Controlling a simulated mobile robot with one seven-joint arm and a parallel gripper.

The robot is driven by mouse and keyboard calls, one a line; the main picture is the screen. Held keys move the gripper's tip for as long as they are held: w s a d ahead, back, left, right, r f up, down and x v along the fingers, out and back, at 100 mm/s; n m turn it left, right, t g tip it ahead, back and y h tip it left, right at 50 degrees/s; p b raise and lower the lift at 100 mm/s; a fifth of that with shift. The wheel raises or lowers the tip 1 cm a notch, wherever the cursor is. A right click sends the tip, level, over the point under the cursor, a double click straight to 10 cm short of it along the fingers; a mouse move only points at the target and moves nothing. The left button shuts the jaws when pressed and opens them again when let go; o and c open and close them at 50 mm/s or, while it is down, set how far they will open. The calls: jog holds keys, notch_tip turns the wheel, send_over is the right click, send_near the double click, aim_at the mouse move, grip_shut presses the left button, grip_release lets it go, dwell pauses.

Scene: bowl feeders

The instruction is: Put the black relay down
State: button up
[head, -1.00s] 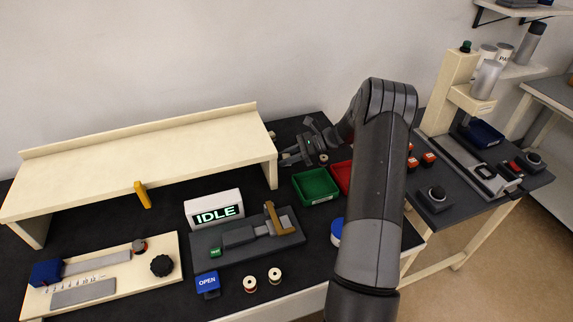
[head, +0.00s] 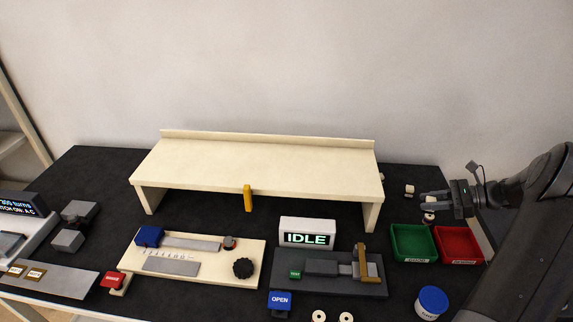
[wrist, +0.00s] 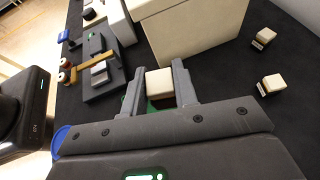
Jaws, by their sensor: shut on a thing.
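My gripper (head: 428,201) is at the right of the bench in the head view, behind the green bin. In the wrist view its two fingers (wrist: 159,88) are shut on a small cream-topped block (wrist: 159,80). The block's lower part is dark and mostly hidden, and I cannot tell its colour. No plainly black relay shows in either view. The held block seems to be above the bench. Two similar cream blocks, one nearer (wrist: 271,82) and one farther (wrist: 262,37), stand apart on the dark surface to the right in the wrist view.
A green bin (head: 393,249) and a red bin (head: 478,250) stand side by side in front of my gripper. A cream shelf (head: 377,205) stands to the left. An IDLE display (head: 308,232), a grey fixture (head: 345,288) and a blue-lidded tub (head: 432,301) are nearer. Dark bench around the blocks is bare.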

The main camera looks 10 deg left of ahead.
jog(key=w+a+r+m+t, duration=0.1)
jog(key=w+a+r, duration=0.4)
jog(key=r, duration=0.3)
jog(key=w+a+r+m+t, duration=0.1)
jog(key=w+a+r, duration=0.35)
jog(key=r, duration=0.35)
send_over(358, 161)
jog(key=shift+h, duration=0.4)
notch_tip(358, 161, down, 7)
jog(key=shift+f, duration=2)
jog(key=shift+f, duration=0.15)
jog(key=o, duration=1)
jog(key=shift+t, duration=0.3)
